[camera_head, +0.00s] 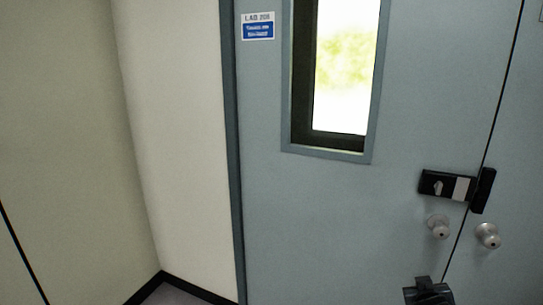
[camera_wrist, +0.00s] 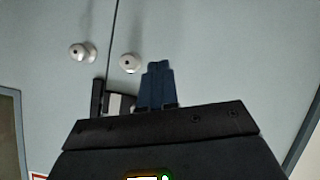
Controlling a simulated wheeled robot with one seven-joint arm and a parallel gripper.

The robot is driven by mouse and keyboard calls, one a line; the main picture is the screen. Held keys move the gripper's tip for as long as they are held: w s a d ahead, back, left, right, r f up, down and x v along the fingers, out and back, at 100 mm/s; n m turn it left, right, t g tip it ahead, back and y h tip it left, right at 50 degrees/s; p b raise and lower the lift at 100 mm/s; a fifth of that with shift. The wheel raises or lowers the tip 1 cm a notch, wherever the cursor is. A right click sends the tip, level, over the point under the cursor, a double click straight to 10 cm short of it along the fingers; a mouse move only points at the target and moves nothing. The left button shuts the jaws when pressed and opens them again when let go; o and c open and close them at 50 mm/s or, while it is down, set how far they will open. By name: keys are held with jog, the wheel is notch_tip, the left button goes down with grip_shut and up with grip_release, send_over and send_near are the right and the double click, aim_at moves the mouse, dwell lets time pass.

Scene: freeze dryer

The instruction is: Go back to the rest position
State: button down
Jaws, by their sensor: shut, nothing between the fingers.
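My gripper (camera_wrist: 158,68) shows in the wrist view with its fingers together and nothing between them. Part of it also shows at the bottom right of the head view (camera_head: 428,292), in front of the grey door. The wrist picture looks turned over: the two round knobs sit above the black lock there. No object is in my gripper.
A grey double door (camera_head: 330,220) fills the right of the head view, with a window (camera_head: 343,65), a black lock (camera_head: 446,186), and a left knob (camera_head: 438,227) and right knob (camera_head: 488,236). A pale wall (camera_head: 180,140) stands at left. Little floor shows.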

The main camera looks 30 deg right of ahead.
jog(key=s+a+n+t+y, duration=0.3)
jog(key=s+a, duration=0.3)
jog(key=a, duration=0.6)
jog(key=s+a+n+t+y, duration=0.3)
jog(key=s+a, duration=0.2)
jog(key=a, duration=0.8)
jog(key=s+a+r+n+t+y, duration=0.1)
jog(key=s+a+r+y, duration=0.3)
jog(key=s+a+r, duration=0.8)
jog(key=shift+s+a+t+y, duration=0.15)
jog(key=shift+s+t+y, duration=0.2)
jog(key=shift+t, duration=0.35)
